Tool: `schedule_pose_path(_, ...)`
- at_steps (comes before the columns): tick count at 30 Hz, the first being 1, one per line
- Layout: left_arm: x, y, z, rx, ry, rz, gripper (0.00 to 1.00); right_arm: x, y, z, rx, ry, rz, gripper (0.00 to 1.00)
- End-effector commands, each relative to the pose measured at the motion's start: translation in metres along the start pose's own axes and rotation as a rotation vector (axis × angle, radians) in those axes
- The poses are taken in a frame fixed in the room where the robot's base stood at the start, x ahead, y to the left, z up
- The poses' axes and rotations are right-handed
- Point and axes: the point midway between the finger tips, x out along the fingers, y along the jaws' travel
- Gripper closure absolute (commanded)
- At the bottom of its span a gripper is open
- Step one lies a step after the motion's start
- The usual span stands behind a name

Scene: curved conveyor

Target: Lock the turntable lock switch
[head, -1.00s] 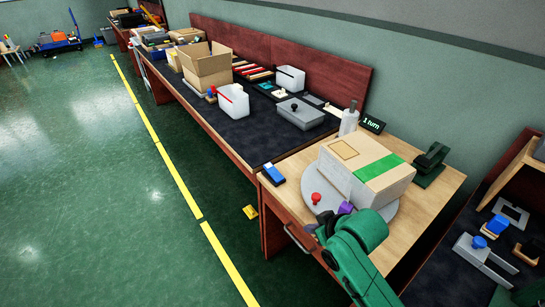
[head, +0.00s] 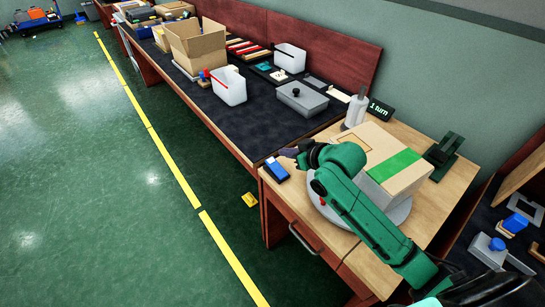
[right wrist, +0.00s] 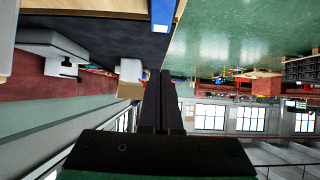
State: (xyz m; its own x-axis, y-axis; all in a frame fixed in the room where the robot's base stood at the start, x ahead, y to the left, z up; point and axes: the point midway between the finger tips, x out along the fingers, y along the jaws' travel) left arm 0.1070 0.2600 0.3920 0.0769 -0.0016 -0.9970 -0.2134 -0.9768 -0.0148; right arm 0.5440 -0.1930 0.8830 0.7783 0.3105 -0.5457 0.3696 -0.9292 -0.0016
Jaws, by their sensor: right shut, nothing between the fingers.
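The turntable (head: 400,213) is a grey disc on the wooden table, largely hidden by my right arm and a carton. A small blue block with a pale and dark body (head: 275,170), which looks like the lock switch, lies at the table's left front corner. Its blue end shows at the top of the right wrist view (right wrist: 161,16). My right gripper (head: 288,153) is shut and empty, just above and beside the block's far end. I cannot tell whether they touch. My left gripper is not in view.
A carton with a green stripe (head: 392,165) stands on the turntable. A white bottle (head: 356,110), a "1 turn" sign (head: 381,110) and a dark green tape dispenser (head: 443,150) stand behind. A dark bench with bins (head: 229,86) adjoins left.

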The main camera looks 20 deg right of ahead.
Motion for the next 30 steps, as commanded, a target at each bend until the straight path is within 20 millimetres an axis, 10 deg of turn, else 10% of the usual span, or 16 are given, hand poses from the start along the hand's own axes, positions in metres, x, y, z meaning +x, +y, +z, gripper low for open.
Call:
schedule_pose_path(12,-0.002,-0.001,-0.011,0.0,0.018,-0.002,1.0,0.084,0.0,0.014,0.001,-0.004,0.0,1.0)
schedule_pose_path(30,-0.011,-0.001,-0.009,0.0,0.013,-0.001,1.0,0.097,0.0,0.024,-0.001,-0.024,0.0,1.0)
